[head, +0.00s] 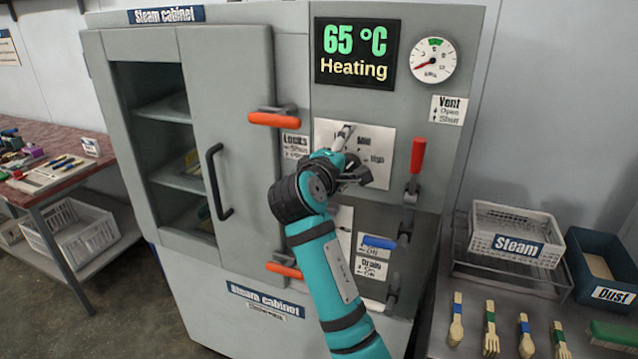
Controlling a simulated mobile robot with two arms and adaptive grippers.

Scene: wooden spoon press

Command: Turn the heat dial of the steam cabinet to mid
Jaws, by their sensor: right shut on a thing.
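The grey steam cabinet (240,265) stands in the middle of the head view. Its white heat dial plate (376,134) is on the right part of the front, under the display. My right gripper (350,165) is at this plate and shut on the heat dial (344,136). The dial's pale pointer shows above the gripper and leans up, slightly right. The gripper hides much of the dial and some labels, so I cannot tell the exact setting. The display (356,54) reads 65 °C, Heating. My left gripper is not in view.
Orange lock handles (274,119) are left of my arm, with a red vent lever (417,156) to its right. A blue drain handle (379,242) is lower. A Steam basket (515,230), Dust bin (605,268) and wooden cutlery stand right. A worktable (62,195) is left.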

